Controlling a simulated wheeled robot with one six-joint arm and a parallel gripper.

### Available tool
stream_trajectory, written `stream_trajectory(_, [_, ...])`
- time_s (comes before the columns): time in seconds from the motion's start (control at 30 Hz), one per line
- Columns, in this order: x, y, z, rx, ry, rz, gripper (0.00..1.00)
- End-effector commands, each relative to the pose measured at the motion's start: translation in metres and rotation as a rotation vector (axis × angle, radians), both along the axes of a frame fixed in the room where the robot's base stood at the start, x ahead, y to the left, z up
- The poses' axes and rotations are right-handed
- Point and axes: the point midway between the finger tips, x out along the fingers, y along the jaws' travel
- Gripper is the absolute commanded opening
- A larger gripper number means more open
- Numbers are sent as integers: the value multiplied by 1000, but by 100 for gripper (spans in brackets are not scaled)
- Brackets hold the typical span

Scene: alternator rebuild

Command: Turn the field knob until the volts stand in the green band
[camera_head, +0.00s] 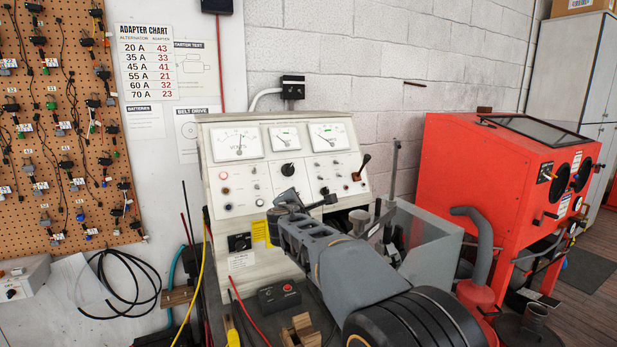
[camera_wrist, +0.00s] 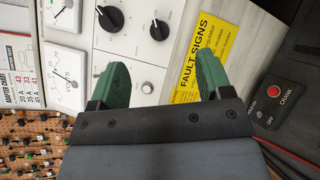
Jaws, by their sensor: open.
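The volts gauge (camera_head: 237,143) is the left dial on the cream test panel (camera_head: 226,185). In the head view its needle stands near upright, and I make out no green band. In the wrist view the gauge (camera_wrist: 65,77) is turned on its side. A large black knob (camera_head: 288,169) sits under the middle dial; the wrist view shows it too (camera_wrist: 110,18). A second black knob (camera_wrist: 159,30) lies beyond my fingertips, between their lines. I cannot read which is the field knob. My gripper (camera_wrist: 160,68) is open and empty, its green fingers pointing at the panel.
A small silver knob (camera_wrist: 147,87) shows between my fingers. The yellow fault signs label (camera_wrist: 205,50) is partly behind the right finger. A crank box (camera_head: 280,297) sits below the panel. A lever (camera_head: 363,165) is at the panel's right. A red cabinet (camera_head: 500,190) stands farther right.

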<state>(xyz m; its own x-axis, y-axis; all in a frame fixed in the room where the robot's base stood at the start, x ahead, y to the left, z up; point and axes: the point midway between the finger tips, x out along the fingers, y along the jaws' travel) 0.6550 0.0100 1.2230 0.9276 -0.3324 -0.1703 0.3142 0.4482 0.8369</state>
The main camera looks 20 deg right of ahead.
Motion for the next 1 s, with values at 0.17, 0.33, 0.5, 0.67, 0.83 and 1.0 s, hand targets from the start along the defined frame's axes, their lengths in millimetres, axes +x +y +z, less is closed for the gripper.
stream_trajectory(0.17, [14, 18, 51, -295, -63, 125, 72])
stream_trajectory(0.33, [17, 26, 61, -447, -55, 187, 72])
stream_trajectory(0.5, [33, 23, 61, -467, -45, 189, 72])
stream_trajectory(0.67, [63, 17, 63, -464, -44, 190, 72])
stream_trajectory(0.83, [95, 11, 63, -463, -45, 189, 72])
stream_trajectory(1.0, [121, 7, 64, -462, -47, 190, 72])
